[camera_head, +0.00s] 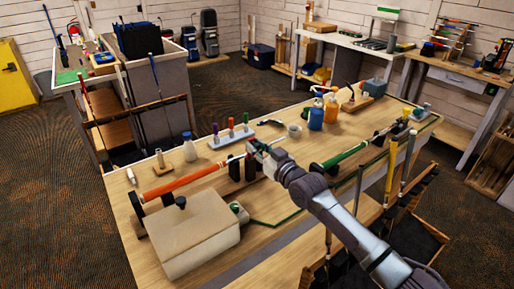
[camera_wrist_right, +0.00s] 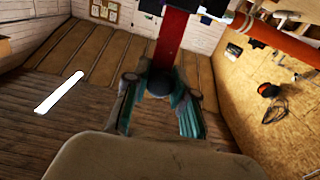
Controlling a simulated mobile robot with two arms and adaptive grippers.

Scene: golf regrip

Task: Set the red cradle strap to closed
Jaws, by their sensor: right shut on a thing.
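My right gripper (camera_head: 257,147) reaches over the bench to the dark cradle blocks (camera_head: 234,168). In the right wrist view, its teal-padded fingers (camera_wrist_right: 160,104) are around a dark rounded end piece (camera_wrist_right: 160,84) of the red strap (camera_wrist_right: 172,38). The strap runs from there to the top of that view. In the head view the strap cannot be made out at the gripper. An orange-grip club (camera_head: 184,181) lies along the bench, left of the blocks. Whether the strap lies across a club cannot be told. My left gripper is not in view.
A cream box (camera_head: 193,238) stands at the bench's near left. A green-grip club (camera_head: 345,156) lies right of my gripper.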

